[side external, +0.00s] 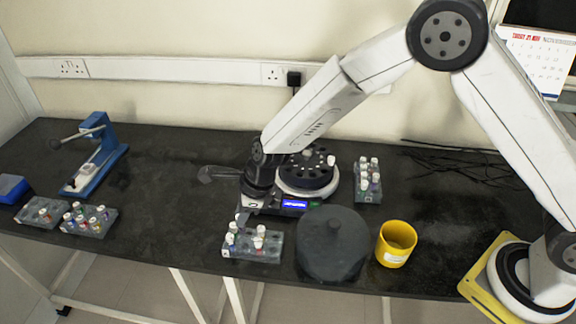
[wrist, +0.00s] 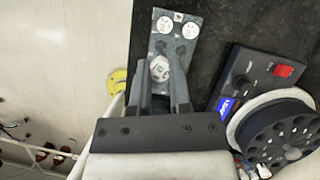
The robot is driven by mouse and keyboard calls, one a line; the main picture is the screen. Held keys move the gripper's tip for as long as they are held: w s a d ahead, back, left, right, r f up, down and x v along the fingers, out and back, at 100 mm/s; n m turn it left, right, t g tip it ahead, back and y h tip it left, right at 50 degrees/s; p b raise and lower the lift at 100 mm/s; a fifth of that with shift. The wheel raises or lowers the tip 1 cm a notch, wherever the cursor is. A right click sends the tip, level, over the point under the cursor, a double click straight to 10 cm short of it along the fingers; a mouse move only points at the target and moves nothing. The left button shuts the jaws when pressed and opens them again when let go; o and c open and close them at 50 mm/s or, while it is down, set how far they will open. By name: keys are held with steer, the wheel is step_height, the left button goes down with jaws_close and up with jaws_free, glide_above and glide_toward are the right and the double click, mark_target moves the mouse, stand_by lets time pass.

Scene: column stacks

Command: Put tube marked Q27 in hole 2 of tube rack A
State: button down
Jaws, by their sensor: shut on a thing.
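My gripper (wrist: 163,72) is shut on a white-capped tube (wrist: 160,68). The cap's marking is too small and tilted to read surely, so I cannot confirm Q27. In the side view my gripper (side external: 243,215) is low over the left part of a grey tube rack (side external: 270,254) at the front edge. In the wrist view this rack (wrist: 176,15) has two white-capped tubes (wrist: 165,24) at its far end and dark empty holes (wrist: 181,50) nearer my fingers. I cannot tell whether the held tube is in a hole or above one. The rack's letter is unreadable.
A centrifuge-like device (side external: 308,180) with a round rotor stands behind the rack. A dark round lid (side external: 332,245) and a yellow cup (side external: 396,243) stand to its right. Other racks (side external: 90,222) are at the left, another (side external: 368,180) at the right. The bench's left middle is clear.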

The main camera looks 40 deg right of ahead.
steer(key=shift+s+a, duration=0.1)
steer(key=shift+s, duration=0.1)
steer(key=shift+f, duration=0.1)
steer(key=shift+f, duration=0.15)
steer(key=shift+f, duration=1.75)
steer(key=shift+f, duration=1.6)
stand_by(1.5)
steer(key=shift+c, duration=2.4)
jaws_free()
steer(key=shift+o, duration=0.2)
